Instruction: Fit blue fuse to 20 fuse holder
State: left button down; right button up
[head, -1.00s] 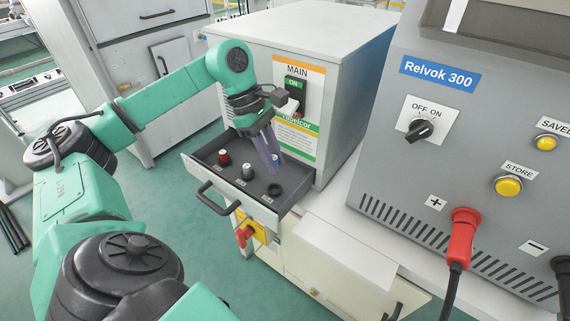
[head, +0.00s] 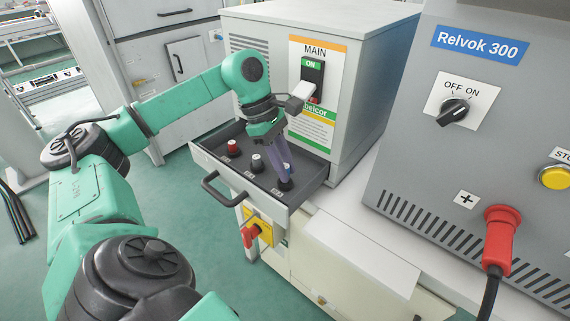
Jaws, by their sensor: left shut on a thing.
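My left gripper (head: 284,174), with purple-grey fingers, points down into the open drawer and is shut on the blue fuse (head: 287,171). Only a small bluish part of the fuse shows between the fingers. The gripper is at the rightmost dark round fuse holder (head: 286,184) in the drawer, and its fingertips and the fuse largely cover that holder. I cannot tell whether the fuse is seated in it or just above. My right gripper is not in view.
Small labels there are unreadable. The MAIN cabinet (head: 320,25) rises behind; the grey Relvok 300 unit (head: 430,110) stands to the right.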

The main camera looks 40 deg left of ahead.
pick_arm(q)
jog(key=shift+f+b, duration=0.75)
jog(key=shift+f, duration=0.15)
